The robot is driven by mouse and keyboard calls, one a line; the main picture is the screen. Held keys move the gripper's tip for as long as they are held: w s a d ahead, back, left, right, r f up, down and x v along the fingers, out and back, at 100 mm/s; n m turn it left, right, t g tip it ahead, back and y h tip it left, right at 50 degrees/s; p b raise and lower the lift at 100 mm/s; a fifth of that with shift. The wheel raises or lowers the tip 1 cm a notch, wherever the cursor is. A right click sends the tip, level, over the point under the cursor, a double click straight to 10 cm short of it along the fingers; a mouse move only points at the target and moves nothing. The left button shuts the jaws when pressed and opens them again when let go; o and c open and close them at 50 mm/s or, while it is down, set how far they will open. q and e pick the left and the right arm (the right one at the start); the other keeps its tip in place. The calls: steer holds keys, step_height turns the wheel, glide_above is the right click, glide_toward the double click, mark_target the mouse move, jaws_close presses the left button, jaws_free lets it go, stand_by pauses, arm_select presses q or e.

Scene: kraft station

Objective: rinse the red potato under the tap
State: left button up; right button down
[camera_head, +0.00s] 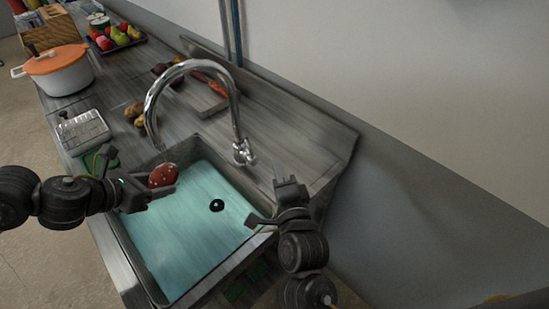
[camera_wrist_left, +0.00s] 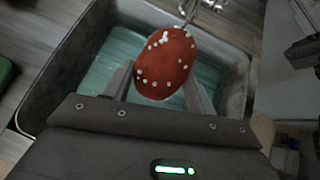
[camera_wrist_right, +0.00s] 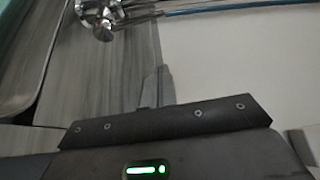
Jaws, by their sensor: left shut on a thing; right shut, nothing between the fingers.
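The red potato (camera_head: 163,175) has pale spots on its skin. My left gripper (camera_head: 150,186) is shut on it and holds it over the left part of the sink (camera_head: 205,262). In the left wrist view the potato (camera_wrist_left: 165,62) sits between the two fingers with white specks on it. The chrome tap (camera_head: 236,112) arches over the sink's back edge, its spout end close above and left of the potato. No water stream shows. My right gripper (camera_head: 283,187) is shut and empty, beside the tap's base and handle (camera_head: 243,152). In the right wrist view the tap base (camera_wrist_right: 97,14) is at the top.
Yellowish potatoes (camera_head: 135,113) lie on the counter behind the sink. A metal grater-like box (camera_head: 83,131), an orange-lidded white pot (camera_head: 57,68) and a fruit tray (camera_head: 117,40) stand to the left. A wall bounds the right.

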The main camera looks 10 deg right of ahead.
mark_target(250, 150)
steer(key=w+d+r+n+y, duration=0.1)
steer(key=w+r+n+y, duration=0.3)
steer(key=n, duration=0.7)
steer(key=w+d+r+n+y, duration=0.2)
steer(key=r+n+y, duration=0.4)
steer(key=n, duration=0.5)
steer(key=s+a+f+n+g+y, duration=0.1)
steer(key=s+f+n+g+y, duration=0.3)
steer(key=n, duration=0.9)
steer(key=s+a+f+n+g+h, duration=0.15)
steer(key=f+n+g, duration=0.55)
steer(key=n, duration=0.7)
steer(key=w+a, duration=0.6)
steer(key=shift+w+r+g+y, duration=0.35)
steer(key=shift+r+g, duration=0.05)
steer(key=shift+r, duration=0.05)
